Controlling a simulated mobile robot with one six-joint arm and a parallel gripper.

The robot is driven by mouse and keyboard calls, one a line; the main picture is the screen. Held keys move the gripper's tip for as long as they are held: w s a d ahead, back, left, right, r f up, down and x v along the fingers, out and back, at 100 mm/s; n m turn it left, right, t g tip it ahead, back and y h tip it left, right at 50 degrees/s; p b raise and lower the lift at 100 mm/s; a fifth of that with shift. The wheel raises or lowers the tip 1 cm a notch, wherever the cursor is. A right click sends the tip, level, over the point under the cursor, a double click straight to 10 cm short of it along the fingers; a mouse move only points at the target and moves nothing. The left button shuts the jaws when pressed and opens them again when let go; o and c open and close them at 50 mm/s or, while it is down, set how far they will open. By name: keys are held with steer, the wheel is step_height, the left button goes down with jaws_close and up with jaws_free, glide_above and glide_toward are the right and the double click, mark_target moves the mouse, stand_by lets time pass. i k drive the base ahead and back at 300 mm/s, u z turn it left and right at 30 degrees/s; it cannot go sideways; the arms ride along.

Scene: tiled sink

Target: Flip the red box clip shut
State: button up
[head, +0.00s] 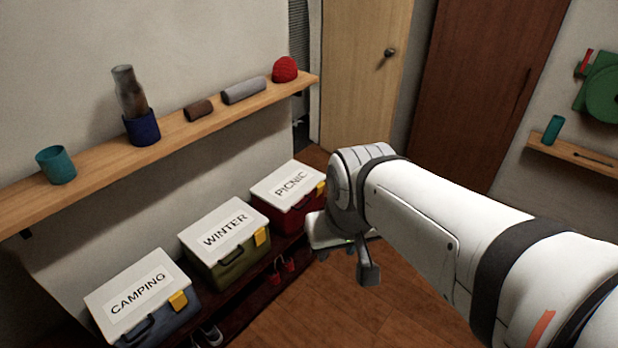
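The red box (283,215) has a white lid labelled PICNIC (285,176) and is the rightmost of three boxes on the low shelf. Its yellow clip (321,187) shows at the lid's right front edge. I cannot tell whether it is open or shut. My arm reaches in from the right, and its wrist covers the space just right of this box. My gripper (345,258) points down, in front and to the right of the red box. Its fingers are small and partly hidden by the wrist, so their opening is unclear. I see nothing held in it.
A green box (228,262) labelled WINTER and a blue box (160,323) labelled CAMPING stand to the left, with yellow clips. Shoes (284,267) lie below. A wooden wall shelf (95,172) with cups and rolls runs above. The wooden floor in front is clear.

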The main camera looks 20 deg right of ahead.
mark_target(321, 187)
steer(key=u, duration=0.1)
steer(key=k, duration=0.3)
steer(key=z, duration=0.35)
steer(key=i, duration=1)
steer(key=z, duration=0.05)
steer(key=k, duration=0.7)
steer(key=u, duration=0.3)
steer(key=i, duration=1.4)
steer(key=z, duration=0.65)
